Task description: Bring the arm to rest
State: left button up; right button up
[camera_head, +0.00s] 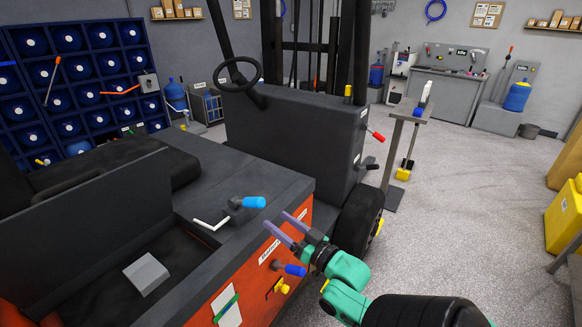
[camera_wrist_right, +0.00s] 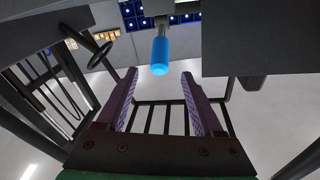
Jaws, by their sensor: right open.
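My right gripper (camera_head: 280,222) reaches in from the bottom right with its two purple fingers apart and nothing between them. It is beside the orange side of the forklift (camera_head: 260,262), near a light blue handle (camera_head: 254,202) on the dark top deck. In the right wrist view the open fingers (camera_wrist_right: 158,80) also show empty, with a light blue handle (camera_wrist_right: 160,56) beyond their tips. That handle looks apart from the fingers. My left gripper is not in view.
A dark blue knob (camera_head: 295,270) sticks out of the orange panel close below my right gripper. The forklift's wheel (camera_head: 358,222) and a narrow stand (camera_head: 408,111) are beyond. Yellow bins (camera_head: 567,222) stand at the right edge. The grey floor (camera_head: 470,215) between is clear.

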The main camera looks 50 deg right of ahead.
jog(key=s, duration=0.3)
jog(key=shift+s+f, duration=0.15)
jog(key=shift+s, duration=0.25)
jog(key=shift+f, duration=0.1)
jog(key=s+f+g+h, duration=0.1)
jog(key=s+f+g, duration=0.25)
jog(key=f, duration=1.05)
jog(key=s+f+g, duration=0.3)
jog(key=f+g, duration=0.1)
jog(key=f, duration=1.1)
jog(key=s+a+f+n+g, duration=0.2)
jog(key=s+a+f+g, duration=0.1)
jog(key=s+f, duration=0.3)
jog(key=s+a+f+n+g+y, duration=0.1)
jog(key=s+a+f+g, duration=0.3)
jog(key=s+f, duration=0.3)
jog(key=s+a+f+n+g, duration=0.2)
jog(key=s+a+f+g, duration=0.1)
jog(key=s+a+f, duration=0.2)
notch_tip(320, 180, down, 5)
jog(key=shift+s+a+r+n, duration=0.1)
jog(key=shift+s+a+n, duration=0.25)
jog(key=shift+s, duration=0.6)
jog(key=shift+g, duration=0.25)
jog(key=shift+c, duration=0.3)
